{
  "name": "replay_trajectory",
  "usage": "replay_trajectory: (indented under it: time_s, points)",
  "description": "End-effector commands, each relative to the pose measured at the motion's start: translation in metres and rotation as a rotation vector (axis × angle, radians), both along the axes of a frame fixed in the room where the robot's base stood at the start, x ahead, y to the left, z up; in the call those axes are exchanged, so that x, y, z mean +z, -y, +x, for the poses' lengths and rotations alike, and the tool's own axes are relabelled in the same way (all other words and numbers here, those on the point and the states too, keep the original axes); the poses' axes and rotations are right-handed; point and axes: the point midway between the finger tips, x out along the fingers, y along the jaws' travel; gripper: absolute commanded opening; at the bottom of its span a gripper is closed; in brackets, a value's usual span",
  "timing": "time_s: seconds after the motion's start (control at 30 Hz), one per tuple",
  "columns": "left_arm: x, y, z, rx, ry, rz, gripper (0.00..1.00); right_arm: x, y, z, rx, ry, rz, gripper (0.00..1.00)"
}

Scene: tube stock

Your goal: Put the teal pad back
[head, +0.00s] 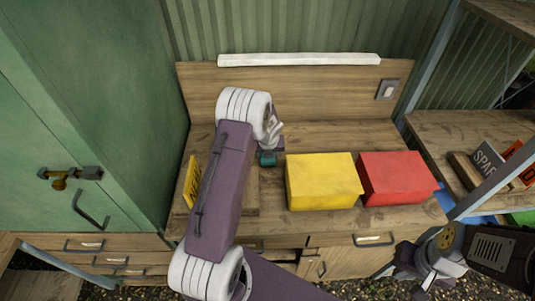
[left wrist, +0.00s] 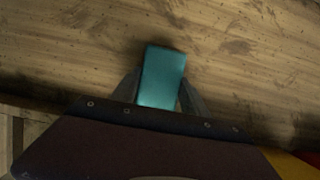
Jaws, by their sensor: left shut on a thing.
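The teal pad (left wrist: 162,75) is a small flat-faced block between the two fingers of my left gripper (left wrist: 159,90) in the left wrist view. My left gripper is shut on it, over the wooden workbench top (left wrist: 70,40). In the head view the teal pad (head: 267,158) shows as a small patch just left of the yellow box, below my white wrist. Whether it touches the bench top I cannot tell. My right gripper (head: 425,272) is low at the right, in front of the bench and away from the pad; its jaw opening is unclear.
A yellow box (head: 320,182) and a red box (head: 396,178) stand side by side on the bench. A yellow sign (head: 192,182) stands at the bench's left end, partly behind my left arm. A green cabinet (head: 90,110) is at left. A wooden shelf (head: 450,130) is at right.

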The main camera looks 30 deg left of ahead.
Motion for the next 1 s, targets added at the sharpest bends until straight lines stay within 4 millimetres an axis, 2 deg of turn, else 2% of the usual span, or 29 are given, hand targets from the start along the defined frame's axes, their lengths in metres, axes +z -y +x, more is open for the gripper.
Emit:
replay_trajectory:
  time_s: [0.03, 0.07, 0.13, 0.4, 0.53, 0.67, 0.9, 1.0]
  points:
    - [-0.002, 0.0, 0.0, -0.001, 0.0, 0.0, 0.2, -0.001, 0.0, 0.0, 0.0, 0.0, 0.0, 0.0]
    - [-0.003, 0.0, 0.0, -0.001, 0.0, 0.0, 0.55, -0.001, 0.0, 0.0, 0.0, 0.0, 0.0, 0.0]
    - [-0.002, 0.0, 0.0, -0.001, 0.0, 0.0, 0.74, -0.001, 0.0, 0.0, 0.0, 0.0, 0.0, 0.0]
    - [-0.001, 0.0, 0.0, 0.0, 0.0, 0.0, 0.74, 0.0, 0.0, 0.0, 0.0, 0.0, 0.0, 0.0]
    - [0.008, 0.001, -0.001, 0.0, 0.002, 0.0, 0.74, 0.002, 0.0, 0.0, 0.0, 0.0, 0.0, 0.0]
    - [0.032, 0.006, -0.009, -0.001, 0.003, 0.001, 0.74, 0.006, 0.0, 0.0, 0.0, 0.0, 0.0, 0.0]
    - [0.087, 0.018, -0.028, 0.0, 0.004, 0.001, 0.74, 0.013, 0.0, 0.0, 0.0, 0.0, 0.0, 0.0]
    - [0.101, 0.021, -0.034, 0.0, 0.002, 0.001, 0.74, 0.014, 0.0, 0.0, 0.0, 0.0, 0.0, 0.0]
